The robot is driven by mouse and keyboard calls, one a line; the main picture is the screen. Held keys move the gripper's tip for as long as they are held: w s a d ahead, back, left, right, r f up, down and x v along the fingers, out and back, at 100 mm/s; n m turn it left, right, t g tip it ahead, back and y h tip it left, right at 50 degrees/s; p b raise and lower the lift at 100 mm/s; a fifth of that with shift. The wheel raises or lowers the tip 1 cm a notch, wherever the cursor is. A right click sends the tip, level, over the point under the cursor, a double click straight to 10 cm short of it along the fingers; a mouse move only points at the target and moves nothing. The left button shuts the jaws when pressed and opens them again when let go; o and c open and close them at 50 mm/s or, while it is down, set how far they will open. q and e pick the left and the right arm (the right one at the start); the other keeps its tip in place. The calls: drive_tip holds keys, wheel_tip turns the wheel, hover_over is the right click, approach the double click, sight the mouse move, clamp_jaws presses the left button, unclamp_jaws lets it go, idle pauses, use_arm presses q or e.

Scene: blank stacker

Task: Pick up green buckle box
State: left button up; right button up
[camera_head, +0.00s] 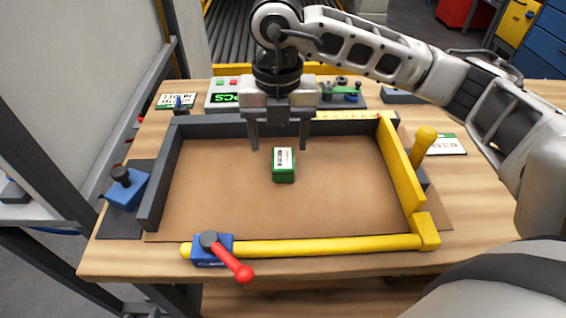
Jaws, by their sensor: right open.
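The green buckle box (284,175) is a small green box with a white label on top. It sits on the brown board (220,205) inside the frame, near its middle. My right gripper (279,146) points down just behind and above the box, with its two fingers spread apart and nothing between them. The fingers appear clear of the box. My left gripper is not in view.
Dark walls (162,180) and a yellow rail (402,165) edge the board. A yellow bar (330,246) with a red-handled clamp (222,252) closes the front. A yellow post (422,147) stands at right. The board around the box is clear.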

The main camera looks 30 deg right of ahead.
sight(283, 158)
drive_tip(key=f, duration=0.4)
drive_tip(key=shift+s+d+f, duration=0.15)
drive_tip(key=shift+d+f, duration=0.25)
drive_tip(key=shift+f, duration=0.5)
drive_tip(key=c, duration=1.1)
